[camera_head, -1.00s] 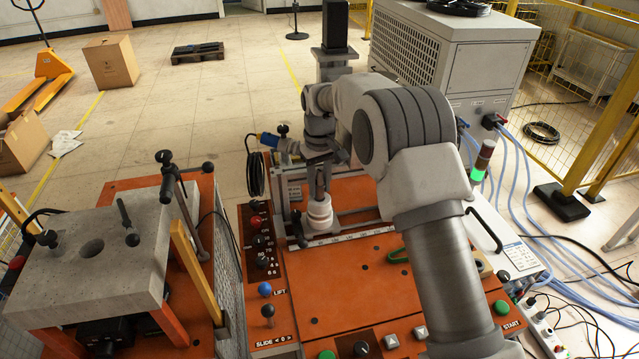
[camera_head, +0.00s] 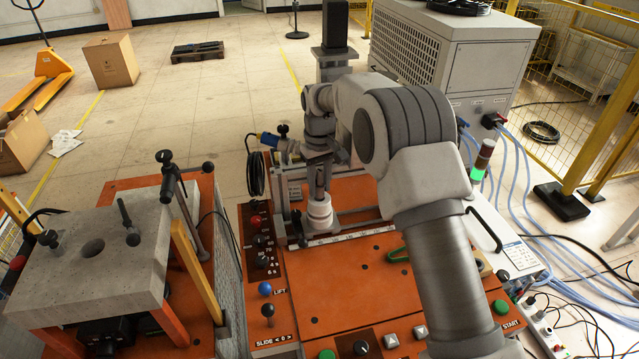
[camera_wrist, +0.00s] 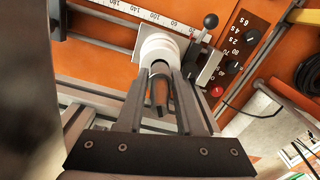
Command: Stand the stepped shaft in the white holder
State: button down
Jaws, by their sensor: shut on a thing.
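My gripper (camera_head: 319,190) is directly above the holder, pointing down.
A metal frame with a rail (camera_head: 365,211) surrounds the holder closely. A black-knobbed lever (camera_wrist: 210,21) stands beside it. The orange panel (camera_head: 350,275) in front is mostly clear. A grey block with a hole (camera_head: 93,247) stands on the left stand.

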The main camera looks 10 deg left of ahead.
jog(key=shift+f+b, duration=0.6)
jog(key=shift+f, duration=0.5)
jog(key=shift+c, duration=2.3)
grip_release()
jog(key=shift+s+f, duration=0.1)
jog(key=shift+s+a+f, duration=0.1)
jog(key=shift+s+f, duration=0.05)
notch_tip(320, 180, up, 18)
jog(key=shift+w+d, duration=0.25)
